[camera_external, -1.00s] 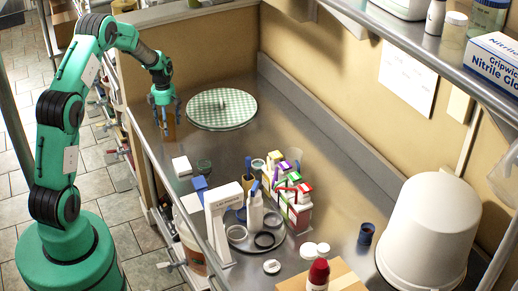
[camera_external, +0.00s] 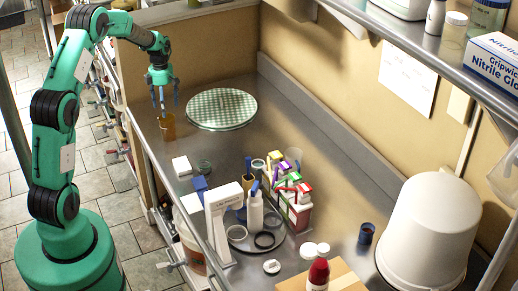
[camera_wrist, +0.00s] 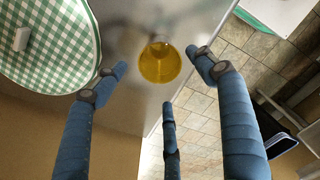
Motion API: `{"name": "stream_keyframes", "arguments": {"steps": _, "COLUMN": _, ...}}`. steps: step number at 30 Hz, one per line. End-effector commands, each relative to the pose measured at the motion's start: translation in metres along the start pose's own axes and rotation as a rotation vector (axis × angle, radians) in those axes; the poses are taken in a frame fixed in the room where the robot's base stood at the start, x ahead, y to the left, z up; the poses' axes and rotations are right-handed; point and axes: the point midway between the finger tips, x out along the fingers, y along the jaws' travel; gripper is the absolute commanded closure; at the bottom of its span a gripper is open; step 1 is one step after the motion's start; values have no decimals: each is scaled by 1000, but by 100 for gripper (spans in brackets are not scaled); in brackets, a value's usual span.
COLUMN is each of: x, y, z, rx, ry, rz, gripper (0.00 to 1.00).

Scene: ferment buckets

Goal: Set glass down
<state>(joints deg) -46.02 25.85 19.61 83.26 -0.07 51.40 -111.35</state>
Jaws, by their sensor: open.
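An amber glass (camera_external: 167,126) stands upright on the steel counter (camera_external: 225,152), close to its left edge and left of the checkered round lid. My gripper (camera_external: 161,100) is directly above the glass, fingers pointing down. In the wrist view the glass (camera_wrist: 159,62) shows from above, with yellow liquid or yellow glass inside its rim. The blue fingers of my gripper (camera_wrist: 163,85) are spread apart there, with a visible gap on each side of the glass. Nothing is held.
A green checkered round lid (camera_external: 221,108) lies just right of the glass. A white box (camera_external: 182,166) and a small dark ring (camera_external: 204,167) are nearer the camera. Several bottles and cartons (camera_external: 295,205) crowd mid-counter. The counter drops to tiled floor at left.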

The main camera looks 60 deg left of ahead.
Motion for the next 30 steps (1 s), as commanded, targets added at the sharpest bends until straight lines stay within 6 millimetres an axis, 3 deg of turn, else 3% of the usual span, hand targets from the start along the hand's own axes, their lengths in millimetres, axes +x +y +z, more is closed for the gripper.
{"name": "stream_keyframes", "arguments": {"steps": 22, "x": -1, "y": -1, "z": 1, "rx": 4, "ry": 0, "rz": 1, "gripper": 30}}
{"name": "stream_keyframes", "arguments": {"steps": 26, "x": -8, "y": -6, "z": 6, "rx": 28, "ry": -2, "rz": 5, "gripper": 30}}
{"name": "stream_keyframes", "arguments": {"steps": 30, "x": -27, "y": -18, "z": 18, "rx": 98, "ry": -7, "rz": 19, "gripper": 30}}
